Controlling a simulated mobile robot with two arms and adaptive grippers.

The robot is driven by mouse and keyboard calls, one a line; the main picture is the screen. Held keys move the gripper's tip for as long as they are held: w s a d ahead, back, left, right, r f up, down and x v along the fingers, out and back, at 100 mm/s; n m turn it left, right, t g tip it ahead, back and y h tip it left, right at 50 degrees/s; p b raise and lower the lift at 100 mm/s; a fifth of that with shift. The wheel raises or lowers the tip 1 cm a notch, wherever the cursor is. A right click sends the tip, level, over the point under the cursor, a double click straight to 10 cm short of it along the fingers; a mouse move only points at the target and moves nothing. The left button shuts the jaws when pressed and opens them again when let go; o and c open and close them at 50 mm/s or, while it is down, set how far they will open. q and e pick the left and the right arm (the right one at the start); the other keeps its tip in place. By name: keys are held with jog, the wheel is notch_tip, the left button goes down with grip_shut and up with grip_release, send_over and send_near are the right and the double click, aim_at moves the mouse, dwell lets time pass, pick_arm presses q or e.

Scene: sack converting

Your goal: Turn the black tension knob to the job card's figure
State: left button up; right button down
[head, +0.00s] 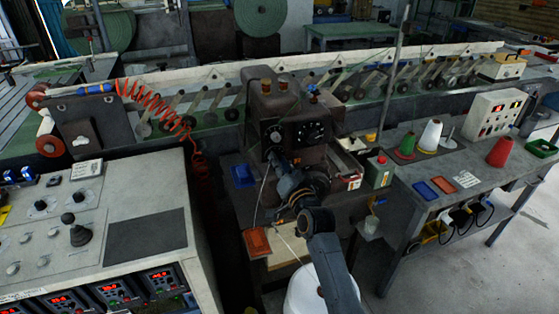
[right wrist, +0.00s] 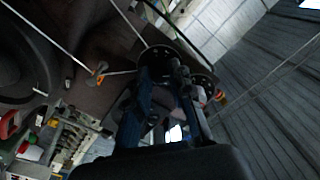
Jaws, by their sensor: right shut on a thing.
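A dark machine head (head: 290,100) stands mid-picture in the head view, with two round dials on its front. The black tension knob (head: 275,134) appears to be at the left dial; its figures are too small to read. My right gripper (head: 273,155) reaches up to it from below. In the right wrist view my right gripper (right wrist: 166,68) has its fingers closed together in front of a round dark dial plate (right wrist: 158,50), shut on the knob, which they largely hide. A small printed white card (head: 86,169) lies on the left console, its text unreadable. My left gripper is not in view.
The grey control console (head: 145,235) with red displays stands at left. A red coiled hose (head: 155,105) hangs behind it. A side table (head: 440,170) at right holds thread cones and trays. A green can (head: 378,170) stands close right of the machine head.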

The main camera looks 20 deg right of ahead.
jog(key=shift+m, duration=0.6)
jog(key=c, duration=1.2)
grip_release()
jog(key=s, duration=1.2)
jog(key=shift+d+f, duration=0.1)
jog(key=shift+d, duration=0.3)
jog(key=shift+f, duration=0.15)
